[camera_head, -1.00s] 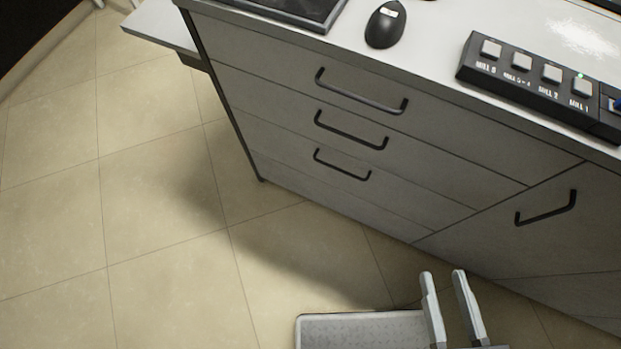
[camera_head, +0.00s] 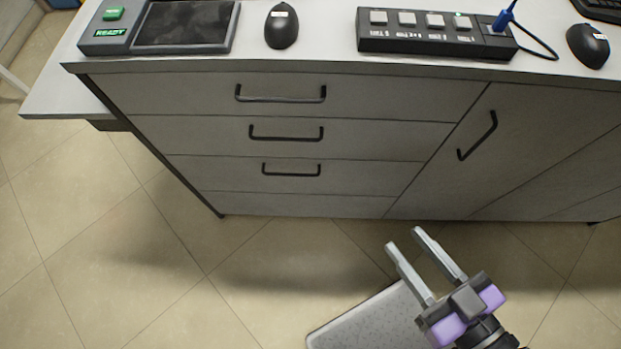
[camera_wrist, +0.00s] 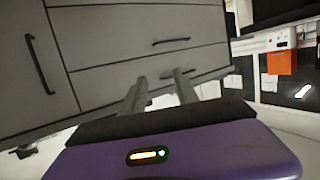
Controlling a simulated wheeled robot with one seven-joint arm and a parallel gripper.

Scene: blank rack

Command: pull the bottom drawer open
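The grey cabinet holds a stack of three drawers, each with a black bar handle. The bottom drawer (camera_head: 225,178) is closed, and its handle (camera_head: 291,172) is the lowest of the three in the head view. My gripper (camera_head: 403,238) is open and empty, below and to the right of that handle, apart from the cabinet front. In the wrist view my gripper (camera_wrist: 158,84) shows its two fingers spread toward the drawer fronts. A finger overlaps one handle in that view, and I cannot tell which handle it is.
A cupboard door (camera_head: 530,150) with a slanted handle is right of the drawers. The white countertop (camera_head: 330,45) carries a switch box (camera_head: 430,33), a mouse (camera_head: 282,25) and a screen unit (camera_head: 185,25).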

